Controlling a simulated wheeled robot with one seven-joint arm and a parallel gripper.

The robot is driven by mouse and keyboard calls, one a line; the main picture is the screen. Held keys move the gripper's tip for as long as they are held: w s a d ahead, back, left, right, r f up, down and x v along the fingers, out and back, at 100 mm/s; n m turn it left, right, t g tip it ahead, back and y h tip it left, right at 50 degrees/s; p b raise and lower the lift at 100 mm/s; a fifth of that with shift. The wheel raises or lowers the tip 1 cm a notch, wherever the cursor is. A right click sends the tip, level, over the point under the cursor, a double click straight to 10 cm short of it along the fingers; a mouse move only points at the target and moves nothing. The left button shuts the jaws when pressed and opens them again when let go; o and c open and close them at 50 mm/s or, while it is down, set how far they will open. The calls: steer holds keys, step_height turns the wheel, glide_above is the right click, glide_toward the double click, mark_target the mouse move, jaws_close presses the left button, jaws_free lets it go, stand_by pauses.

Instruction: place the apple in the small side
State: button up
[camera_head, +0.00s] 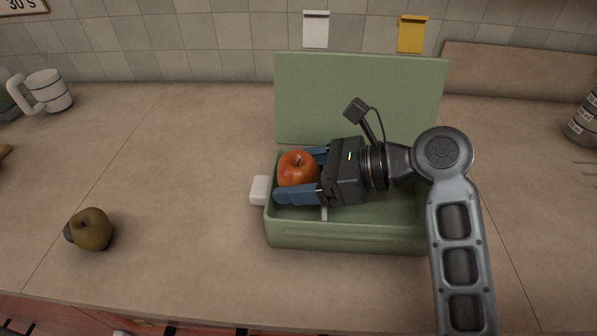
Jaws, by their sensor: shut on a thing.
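A red apple (297,169) is between the blue fingers of my gripper (299,177), at the left end of a green lunch box (345,236). My gripper is shut on the apple and comes in from the right, low over the box. A short light divider (324,213) shows just under the gripper, and the apple is on its left, over the narrower side. The box's lid (360,95) stands open at the back. My gripper and arm hide much of the box's inside. I cannot tell whether the apple touches the box floor.
A white latch (260,190) sticks out at the box's left end. A brownish-green pear-like fruit (92,229) lies at the left front, and a white mug (48,91) stands at the back left. Cans (584,122) stand at the right edge. The counter left of the box is mostly clear.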

steer(key=shift+f+p, duration=0.25)
steer(key=shift+p, duration=0.05)
steer(key=shift+f, duration=0.3)
steer(key=o, duration=1.2)
steer(key=shift+c, duration=0.2)
steer(key=shift+r+b, duration=0.5)
steer(key=shift+b, duration=0.1)
steer(key=v, duration=1.2)
steer(key=shift+r, duration=0.1)
